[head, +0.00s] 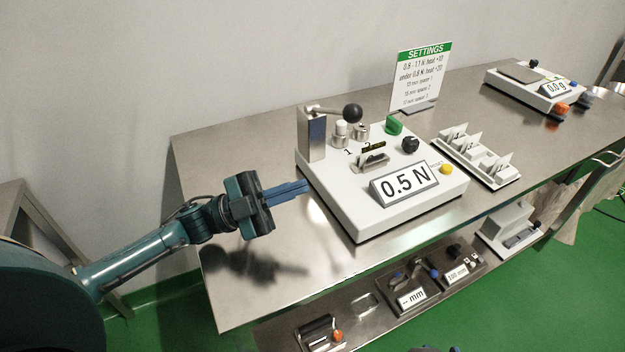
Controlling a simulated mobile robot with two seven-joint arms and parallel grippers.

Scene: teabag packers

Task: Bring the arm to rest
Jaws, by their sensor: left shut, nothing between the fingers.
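My left arm comes in from the left edge, over the left end of the steel table (243,290). My left gripper (306,187) is shut and empty. Its blue fingers point right, close to the left side of the white tester (350,222); I cannot tell whether they touch it. The tester's display (404,185) reads 0.5 N. It carries a lever with a black ball (352,112), a green part, a black knob and a yellow button.
A settings sign (418,77) stands behind the tester. A white rack with cards (478,160) and a scale reading 0.0 g (530,90) stand to the right. A lower shelf (365,318) holds several devices. The table's left end is clear below my arm.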

